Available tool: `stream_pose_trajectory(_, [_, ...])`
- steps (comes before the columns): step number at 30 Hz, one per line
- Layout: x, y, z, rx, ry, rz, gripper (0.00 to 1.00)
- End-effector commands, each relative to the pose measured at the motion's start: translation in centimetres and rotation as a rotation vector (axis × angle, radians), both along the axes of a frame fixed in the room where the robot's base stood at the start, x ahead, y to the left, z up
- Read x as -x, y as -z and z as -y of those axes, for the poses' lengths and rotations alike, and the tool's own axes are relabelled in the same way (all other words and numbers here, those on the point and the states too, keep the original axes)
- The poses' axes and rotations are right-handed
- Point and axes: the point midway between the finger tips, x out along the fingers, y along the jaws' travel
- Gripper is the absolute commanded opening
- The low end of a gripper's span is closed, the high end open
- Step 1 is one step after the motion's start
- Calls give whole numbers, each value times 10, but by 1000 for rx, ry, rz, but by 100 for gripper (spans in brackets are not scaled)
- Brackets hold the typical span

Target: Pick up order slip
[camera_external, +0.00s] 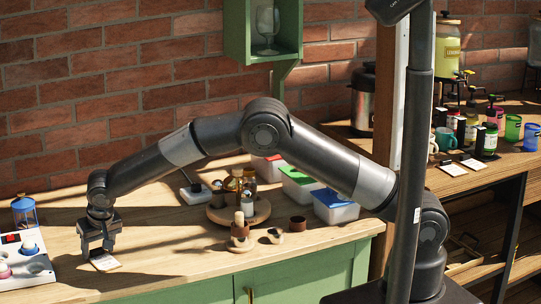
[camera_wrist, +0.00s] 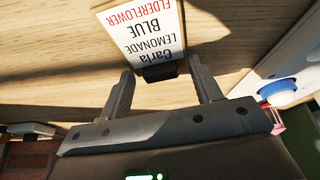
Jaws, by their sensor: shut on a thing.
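The order slip (camera_wrist: 148,30) is a white card with a black base piece at its near end. Its printing is upside down in the wrist view: "Carla", "LEMONADE", "BLUE" and a red "ELDERFLOWER". My gripper (camera_wrist: 160,70) is shut on the slip at its black end, one finger on each side. The exact contact is hard to make out. In the external view my gripper (camera_external: 97,250) points down at the left of the wooden counter, and the slip (camera_external: 107,264) lies low at its fingertips, on or just above the wood.
A round wooden board (camera_external: 262,213) with bottles, small wooden pots and lidded tubs (camera_external: 336,212) stand to the right. The counter (camera_external: 170,250) between is mostly clear.

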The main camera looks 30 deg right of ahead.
Motion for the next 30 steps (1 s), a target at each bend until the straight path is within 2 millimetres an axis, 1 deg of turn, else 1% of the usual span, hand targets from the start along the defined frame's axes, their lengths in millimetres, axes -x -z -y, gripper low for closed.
stream_pose_trajectory(1, [0,0,0,0,0,0,42])
stream_pose_trajectory(3, [0,0,0,0,0,0,36])
stream_pose_trajectory(10, [0,-1,0,0,0,0,36])
stream_pose_trajectory(14, [0,-6,0,-1,0,1,36])
stream_pose_trajectory(19, [0,-24,0,-2,1,2,36])
stream_pose_trajectory(22, [0,-44,0,-4,1,2,36])
stream_pose_trajectory(26, [-11,-58,26,-1,4,0,36])
stream_pose_trajectory(30, [-25,-78,56,-2,5,1,36])
